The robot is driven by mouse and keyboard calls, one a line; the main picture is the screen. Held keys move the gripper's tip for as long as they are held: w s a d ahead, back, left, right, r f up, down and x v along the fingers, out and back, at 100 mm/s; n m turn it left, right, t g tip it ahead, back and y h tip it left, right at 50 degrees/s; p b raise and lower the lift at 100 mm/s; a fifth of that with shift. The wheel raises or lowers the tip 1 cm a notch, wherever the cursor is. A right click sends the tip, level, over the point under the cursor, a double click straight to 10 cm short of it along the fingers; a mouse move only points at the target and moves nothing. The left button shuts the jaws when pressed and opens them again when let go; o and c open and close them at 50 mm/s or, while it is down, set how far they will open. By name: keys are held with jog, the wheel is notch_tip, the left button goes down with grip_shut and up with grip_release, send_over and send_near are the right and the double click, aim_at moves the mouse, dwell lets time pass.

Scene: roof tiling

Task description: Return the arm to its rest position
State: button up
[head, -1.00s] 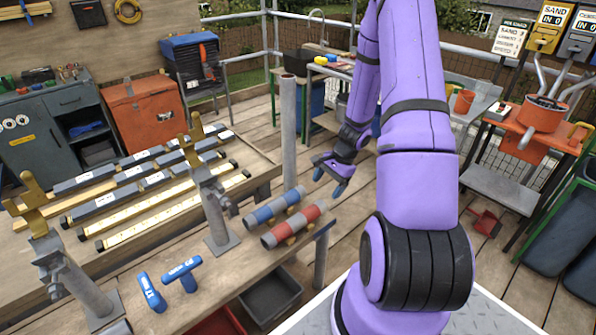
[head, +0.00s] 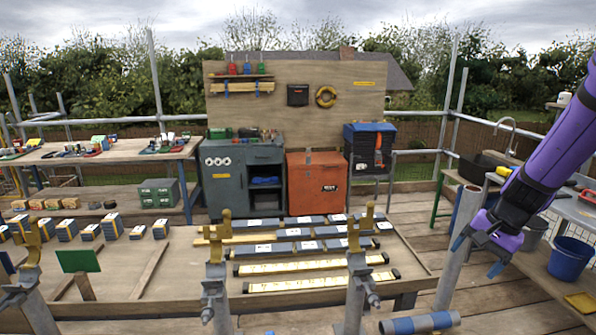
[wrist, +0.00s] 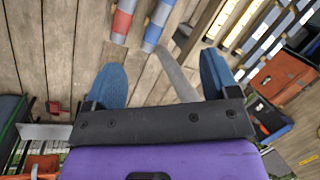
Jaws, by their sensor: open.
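My purple arm comes in from the right edge of the head view. My gripper (head: 477,255) hangs at its lower end, in front of a grey upright post (head: 458,245), with its blue fingertips spread apart. In the wrist view my gripper (wrist: 160,85) shows two blue fingers wide apart with nothing held between them. Below it lie plank flooring and the ends of a red-grey tube (wrist: 122,20) and a blue-grey tube (wrist: 158,25). The blue-grey tube also shows at the bottom of the head view (head: 420,323).
A low wooden table (head: 420,265) holds slate rows and yellow-marked battens. Stands with yellow forks (head: 215,250) rise in front. A blue bucket (head: 569,258) and a bench are at the right. An orange chest (head: 318,183) and a grey cabinet (head: 228,180) stand behind.

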jog(key=s+a+r+n+t+h, duration=0.15)
jog(key=s+a+r+n, duration=0.5)
jog(key=r, duration=0.65)
jog(key=s+a+r+n+t, duration=0.1)
jog(key=s+a+r, duration=0.2)
jog(key=s, duration=0.3)
jog(key=s+a+r+n+h, duration=0.1)
jog(key=s+a+r+n, duration=0.1)
jog(key=s, duration=0.4)
jog(key=shift+s+a+r+t, duration=0.3)
jog(key=shift+a+r, duration=0.2)
jog(key=shift+r, duration=0.3)
jog(key=shift+w+n+h, duration=0.1)
jog(key=shift+n+h, duration=0.15)
